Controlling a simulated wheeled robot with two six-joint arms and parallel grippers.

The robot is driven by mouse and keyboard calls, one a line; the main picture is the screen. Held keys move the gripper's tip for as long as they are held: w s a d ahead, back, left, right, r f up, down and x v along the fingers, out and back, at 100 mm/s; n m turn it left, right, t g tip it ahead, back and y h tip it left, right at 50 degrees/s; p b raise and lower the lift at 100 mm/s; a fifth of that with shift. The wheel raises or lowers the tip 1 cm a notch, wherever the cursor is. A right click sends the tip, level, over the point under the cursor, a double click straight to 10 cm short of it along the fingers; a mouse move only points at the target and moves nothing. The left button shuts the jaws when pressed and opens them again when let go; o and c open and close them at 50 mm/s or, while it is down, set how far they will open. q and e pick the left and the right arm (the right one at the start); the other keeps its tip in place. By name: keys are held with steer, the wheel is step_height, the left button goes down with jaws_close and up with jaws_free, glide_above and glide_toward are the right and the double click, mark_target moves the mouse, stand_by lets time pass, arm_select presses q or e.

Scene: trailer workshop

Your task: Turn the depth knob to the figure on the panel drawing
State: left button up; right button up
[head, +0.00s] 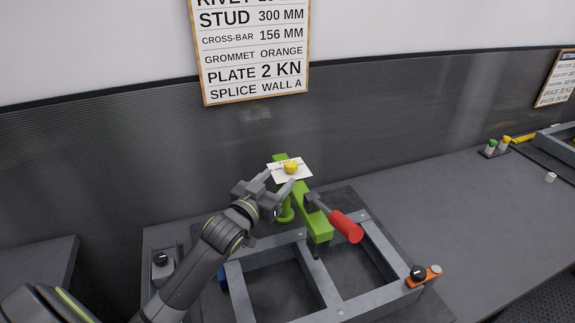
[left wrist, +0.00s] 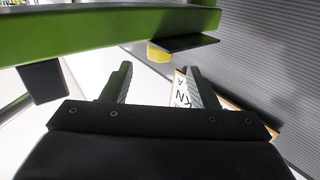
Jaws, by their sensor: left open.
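A yellow knob (head: 291,167) sits on a white plate (head: 305,175) at the far end of a green tool (head: 316,222). The plate's markings are too small to read. My left gripper (head: 280,179) is open and empty, its fingertips close to the knob on the near left side. In the left wrist view the fingers of my left gripper (left wrist: 159,76) are apart, with the yellow knob (left wrist: 159,53) just beyond them below a dark plate edge. A wall panel (head: 255,60) lists "STUD 300 MM", "CROSS-BAR 156 MM" and "PLATE 2 KN"; its top is cut off. My right gripper is not seen.
A red handle (head: 347,227) sticks out right of the green tool. A grey metal frame (head: 335,290) lies beneath on the bench. An orange clamp (head: 430,277) sits at its right corner. The bench to the right (head: 440,200) is mostly clear.

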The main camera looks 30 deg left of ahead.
mark_target(286, 168)
arm_select(q)
steer(key=w+p, duration=0.1)
steer(key=w, duration=0.5)
steer(key=shift+d, duration=0.15)
steer(key=shift+c, duration=0.3)
steer(key=c, duration=0.9)
steer(key=shift+f+m+h+b, duration=0.2)
steer(key=shift+m+h+b, duration=0.4)
steer(key=shift+h+b, duration=0.55)
steer(key=h+b, duration=0.1)
steer(key=b, duration=0.1)
steer(key=m+b, duration=0.1)
steer(key=b, duration=0.1)
steer(key=shift+a+g+h+b, duration=0.25)
steer(key=shift+g+h+b, duration=0.05)
steer(key=shift+h+b, duration=0.1)
steer(key=shift+r+m+h+b, duration=0.1)
steer(key=shift+m+h+b, duration=0.25)
steer(key=shift+b, duration=0.3)
steer(key=shift+r, duration=0.2)
